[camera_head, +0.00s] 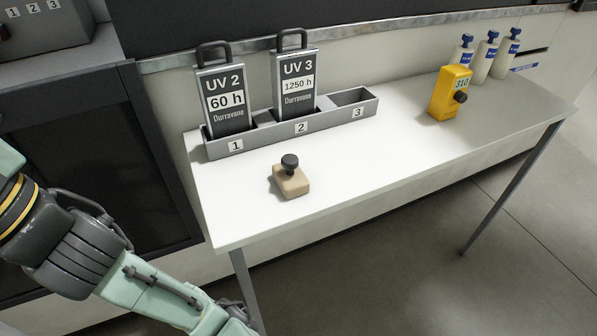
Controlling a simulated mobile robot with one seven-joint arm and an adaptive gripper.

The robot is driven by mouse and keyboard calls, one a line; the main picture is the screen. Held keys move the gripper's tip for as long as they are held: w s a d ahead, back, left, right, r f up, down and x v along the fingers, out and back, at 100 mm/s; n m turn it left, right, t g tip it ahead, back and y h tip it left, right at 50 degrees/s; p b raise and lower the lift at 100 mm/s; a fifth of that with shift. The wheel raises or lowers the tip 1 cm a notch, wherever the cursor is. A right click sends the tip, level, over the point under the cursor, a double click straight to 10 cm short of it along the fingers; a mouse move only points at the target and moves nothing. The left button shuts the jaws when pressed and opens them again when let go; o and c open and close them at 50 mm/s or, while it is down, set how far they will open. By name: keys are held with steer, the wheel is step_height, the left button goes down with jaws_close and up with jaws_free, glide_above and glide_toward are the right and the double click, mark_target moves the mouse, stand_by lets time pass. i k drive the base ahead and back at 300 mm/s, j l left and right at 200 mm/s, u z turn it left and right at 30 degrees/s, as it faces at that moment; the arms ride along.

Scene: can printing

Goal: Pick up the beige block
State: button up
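The beige block (291,184) lies on the white table toward its left part, in front of the grey holder. It has a dark round knob (290,162) standing on its top. Nothing touches the block, and there is clear table around it. My arm shows at the lower left, running down past the table's left front corner. My gripper is outside the view.
A grey holder (267,136) numbered 1 to 3 has a UV 2 cartridge (226,101) in slot 1 and a UV 3 cartridge (295,86) in slot 2; slot 3 is empty. A yellow device (447,93) and white bottles (482,60) stand right. The table's front middle is clear.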

mark_target(292, 182)
steer(key=j, duration=0.3)
steer(key=u, duration=1.2)
steer(key=z, duration=1.2)
steer(key=k+j+z, duration=0.15)
steer(key=k, duration=0.25)
steer(key=k+j+z, duration=0.1)
steer(key=k+j, duration=0.25)
steer(key=i+j, duration=0.7)
steer(key=j, duration=0.2)
